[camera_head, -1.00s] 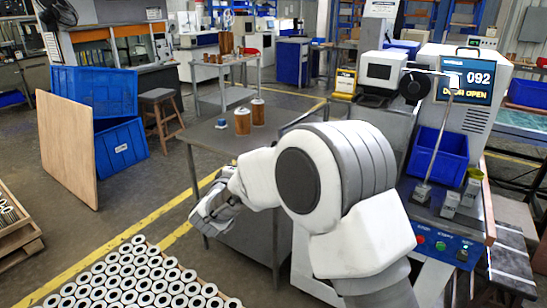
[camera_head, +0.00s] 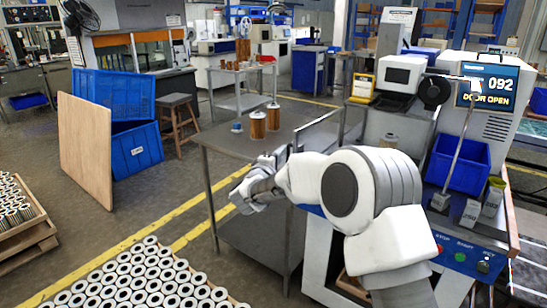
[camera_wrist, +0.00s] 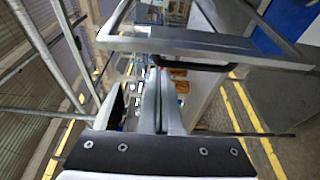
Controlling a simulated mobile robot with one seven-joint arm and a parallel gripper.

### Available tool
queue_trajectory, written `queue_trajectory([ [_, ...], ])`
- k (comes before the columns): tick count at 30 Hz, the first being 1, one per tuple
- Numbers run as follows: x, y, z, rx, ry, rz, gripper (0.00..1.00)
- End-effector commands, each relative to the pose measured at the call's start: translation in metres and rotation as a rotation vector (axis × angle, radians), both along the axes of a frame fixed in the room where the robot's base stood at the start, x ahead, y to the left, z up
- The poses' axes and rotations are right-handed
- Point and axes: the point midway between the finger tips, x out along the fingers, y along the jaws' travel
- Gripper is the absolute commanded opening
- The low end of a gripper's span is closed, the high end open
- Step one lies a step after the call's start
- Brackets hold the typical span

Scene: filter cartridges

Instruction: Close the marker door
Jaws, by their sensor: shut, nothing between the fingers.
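The marker machine stands at the right in the head view, and its screen (camera_head: 487,86) reads "092" and "DOOR OPEN". Its door, a clear panel in a metal frame (camera_head: 318,121), stands swung out to the left, partly hidden behind my arm. In the wrist view the metal door frame (camera_wrist: 200,42) crosses the top, with a black handle bar (camera_wrist: 185,64) just beyond my fingertips. My gripper (camera_head: 238,198) is shut and empty, in front of the steel table and left of the door. In the wrist view my gripper (camera_wrist: 158,85) points at the frame; contact cannot be told.
A steel table (camera_head: 222,140) with brown filter cartridges (camera_head: 258,124) stands behind my gripper. A pallet of white cartridges (camera_head: 140,285) lies at the lower left. A blue bin (camera_head: 460,163) and control buttons (camera_head: 461,256) are on the machine. Yellow-lined floor at left is open.

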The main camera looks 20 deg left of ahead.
Motion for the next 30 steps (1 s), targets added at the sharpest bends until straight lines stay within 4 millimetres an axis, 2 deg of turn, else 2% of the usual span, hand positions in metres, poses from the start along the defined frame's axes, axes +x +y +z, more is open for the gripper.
queue_trajectory([
  [3, -0.004, -0.011, -0.001, -0.001, 0.001, -0.001, 0.00],
  [8, -0.008, -0.017, -0.001, -0.001, 0.000, 0.000, 0.00],
  [30, -0.010, -0.020, 0.000, -0.001, -0.001, 0.043, 0.00],
])
